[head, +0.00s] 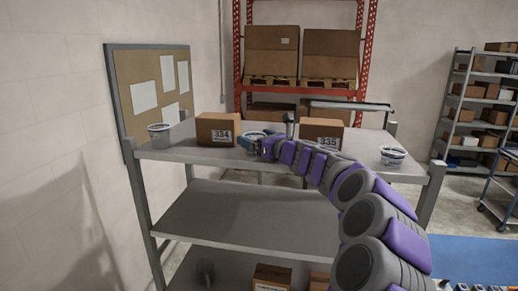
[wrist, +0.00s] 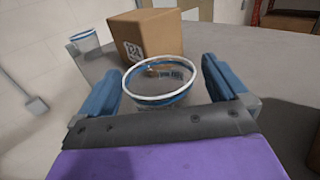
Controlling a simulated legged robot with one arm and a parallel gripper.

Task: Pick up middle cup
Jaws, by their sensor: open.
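The middle cup (wrist: 160,82) is a clear tub with a white rim and a blue band. In the wrist view it stands between the two blue fingers of my open gripper (wrist: 166,90), close to the palm. I cannot tell whether the fingers touch it. In the head view my gripper (head: 257,144) is over the top shelf (head: 175,154) between two cartons, and blue shows there, with the cup mostly hidden. Another cup (head: 159,134) stands at the left end of the shelf, and it also shows in the wrist view (wrist: 85,41). A third cup (head: 393,155) stands at the right end.
A carton marked 334 (head: 217,130) stands left of my gripper, and appears just behind the cup in the wrist view (wrist: 148,34). A carton marked 335 (head: 320,132) stands to the right, behind my arm. A lower shelf (head: 240,220) is mostly bare.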

